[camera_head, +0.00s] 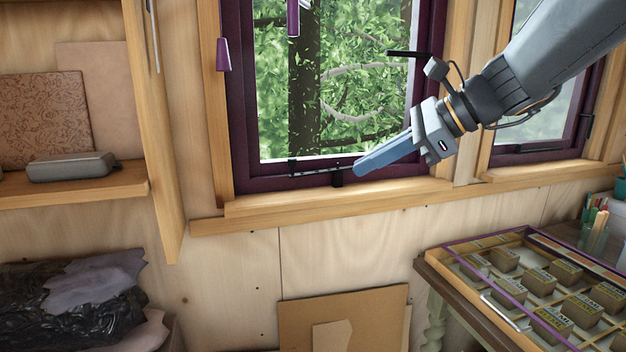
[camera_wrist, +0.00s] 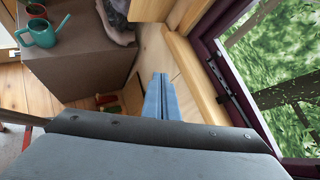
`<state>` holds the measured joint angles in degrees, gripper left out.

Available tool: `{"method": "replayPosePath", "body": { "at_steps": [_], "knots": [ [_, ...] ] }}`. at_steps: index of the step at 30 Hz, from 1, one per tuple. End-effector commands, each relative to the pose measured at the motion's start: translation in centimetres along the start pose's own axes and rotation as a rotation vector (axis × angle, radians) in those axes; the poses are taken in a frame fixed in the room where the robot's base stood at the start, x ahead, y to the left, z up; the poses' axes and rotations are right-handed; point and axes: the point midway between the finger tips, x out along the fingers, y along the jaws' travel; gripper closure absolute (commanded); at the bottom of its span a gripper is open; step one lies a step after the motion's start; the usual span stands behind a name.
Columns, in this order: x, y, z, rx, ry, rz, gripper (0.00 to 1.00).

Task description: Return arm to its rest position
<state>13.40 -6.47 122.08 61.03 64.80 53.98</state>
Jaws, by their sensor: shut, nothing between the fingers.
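My gripper (camera_head: 362,171) is in front of the purple-framed window in the head view, reaching down and left from my arm at the upper right. Its blue fingers are together with nothing between them. The fingertips are near the black stay bar (camera_head: 325,171) on the lower window frame; I cannot tell whether they touch it. In the wrist view the shut fingers (camera_wrist: 160,80) point away over the floor side of the wooden sill (camera_wrist: 190,70), left of the window. The window pane (camera_head: 340,85) shows green leaves and a trunk.
A display case (camera_head: 480,240) with small boxes stands on a table at the lower right. A shelf (camera_head: 80,185) holding a grey case (camera_head: 70,166) is at left. Dark crumpled material (camera_head: 60,305) lies below it.

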Motion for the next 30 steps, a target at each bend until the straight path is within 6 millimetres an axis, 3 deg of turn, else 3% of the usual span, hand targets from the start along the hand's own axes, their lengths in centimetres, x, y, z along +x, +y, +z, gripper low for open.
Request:
{"method": "replayPosePath", "body": {
  "at_steps": [3, 9, 12, 15, 21, 30],
  "knots": [
    [3.1, 4.4, -6.7, -0.200, 0.178, 0.118, 1.00],
    [5.4, 12.3, -17.7, -0.707, 0.421, 0.425, 1.00],
    [5.6, 15.5, -22.1, -1.008, 0.477, 0.604, 1.00],
    [5.6, 17.6, -25.0, -1.268, 0.484, 0.752, 1.00],
    [5.6, 19.4, -27.3, -1.559, 0.453, 0.904, 1.00],
    [5.6, 19.6, -27.5, -1.592, 0.447, 0.920, 1.00]
  ]
}}
